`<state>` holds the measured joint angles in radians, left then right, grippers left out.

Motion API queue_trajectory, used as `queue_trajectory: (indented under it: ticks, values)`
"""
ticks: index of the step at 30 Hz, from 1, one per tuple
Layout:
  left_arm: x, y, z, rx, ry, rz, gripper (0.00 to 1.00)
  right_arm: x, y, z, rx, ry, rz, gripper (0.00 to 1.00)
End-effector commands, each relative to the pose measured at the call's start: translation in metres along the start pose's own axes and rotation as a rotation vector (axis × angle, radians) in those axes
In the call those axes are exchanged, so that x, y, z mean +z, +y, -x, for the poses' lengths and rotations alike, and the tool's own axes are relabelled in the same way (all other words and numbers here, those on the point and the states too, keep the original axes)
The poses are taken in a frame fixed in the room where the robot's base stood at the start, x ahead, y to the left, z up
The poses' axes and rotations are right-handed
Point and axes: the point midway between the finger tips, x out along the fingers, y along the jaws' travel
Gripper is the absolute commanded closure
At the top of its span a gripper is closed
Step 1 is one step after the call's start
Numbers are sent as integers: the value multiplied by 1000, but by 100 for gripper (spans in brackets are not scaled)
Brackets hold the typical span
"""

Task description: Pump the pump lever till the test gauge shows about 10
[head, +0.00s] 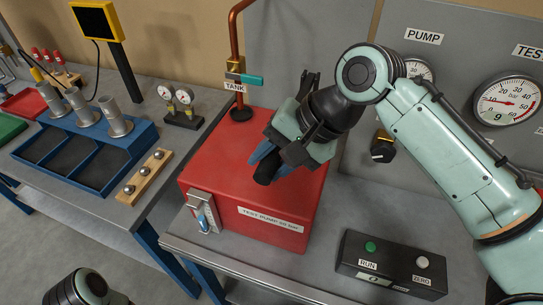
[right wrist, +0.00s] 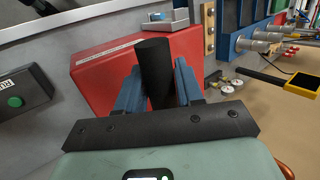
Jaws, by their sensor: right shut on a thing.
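The black pump lever grip (head: 265,172) sticks up over the red test pump box (head: 245,195); it also shows in the right wrist view (right wrist: 154,70). My right gripper (head: 268,158) is shut on this grip, with one blue finger on each side (right wrist: 156,85). The rest of the lever is hidden by the gripper. The test gauge (head: 508,100) is on the grey panel at the right edge of the head view. Its face shows the number 9 under "bar". My left gripper is out of view.
A control box (head: 390,265) with a green RUN button and a ZERO button stands right of the pump. A copper pipe (head: 236,55) with a teal valve handle rises at the TANK label. A blue tray (head: 80,155) and small gauges (head: 180,100) stand left.

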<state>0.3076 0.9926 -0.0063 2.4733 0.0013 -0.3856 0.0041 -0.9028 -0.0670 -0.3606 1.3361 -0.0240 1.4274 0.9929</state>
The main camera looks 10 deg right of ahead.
Motion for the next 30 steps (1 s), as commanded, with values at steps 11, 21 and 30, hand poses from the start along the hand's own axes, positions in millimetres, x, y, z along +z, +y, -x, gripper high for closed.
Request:
queue_trajectory:
  ticks: [11,21,30]
  values:
    - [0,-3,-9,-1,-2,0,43,0,7,-9,16,26,20,100]
    - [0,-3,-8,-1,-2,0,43,0,6,-8,12,26,19,44]
    - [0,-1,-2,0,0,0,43,0,4,14,4,29,18,44]
